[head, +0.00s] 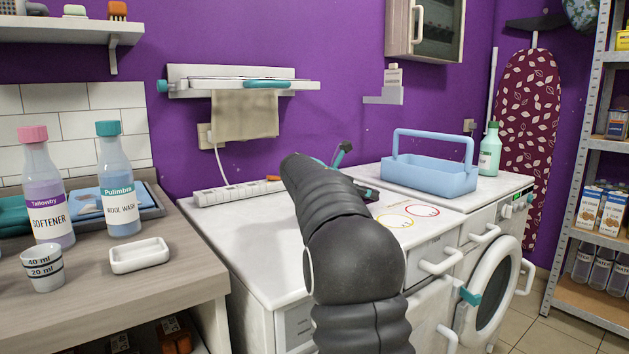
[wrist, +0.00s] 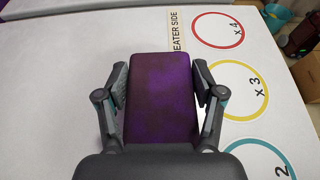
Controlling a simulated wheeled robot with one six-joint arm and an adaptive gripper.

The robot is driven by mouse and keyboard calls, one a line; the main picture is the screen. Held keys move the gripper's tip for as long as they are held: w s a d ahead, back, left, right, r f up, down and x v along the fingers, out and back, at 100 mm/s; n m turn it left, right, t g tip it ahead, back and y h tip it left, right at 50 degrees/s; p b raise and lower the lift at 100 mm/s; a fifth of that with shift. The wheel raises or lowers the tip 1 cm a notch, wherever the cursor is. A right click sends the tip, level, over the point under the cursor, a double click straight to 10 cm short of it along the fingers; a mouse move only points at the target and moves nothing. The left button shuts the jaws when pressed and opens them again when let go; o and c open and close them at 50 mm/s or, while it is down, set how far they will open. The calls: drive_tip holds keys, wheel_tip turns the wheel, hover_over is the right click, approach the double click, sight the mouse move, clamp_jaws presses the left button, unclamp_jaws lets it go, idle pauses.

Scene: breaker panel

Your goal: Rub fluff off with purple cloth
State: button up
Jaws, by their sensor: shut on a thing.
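My gripper (wrist: 160,84) is shut on the purple cloth (wrist: 160,105), with one finger along each side of it. The cloth looks like a dark purple, folded rectangular pad with mottled darker patches. It is over the white top of the machine (wrist: 60,90); I cannot tell whether it touches the surface. In the head view my arm hides the cloth and most of the gripper; only a small teal and dark part of the gripper (head: 342,152) shows. I cannot make out any fluff in either view.
Red, yellow and teal printed rings (wrist: 243,90) lie right of the cloth. A white power strip (head: 238,191) runs along the back of the worktop. A light blue caddy (head: 430,176) and a green bottle (head: 490,150) stand at right. Bottles (head: 120,190) and a white dish (head: 140,255) stand on the left counter.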

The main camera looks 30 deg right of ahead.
drive_tip(key=shift+d+r, duration=0.1)
drive_tip(key=shift+r, duration=2.5)
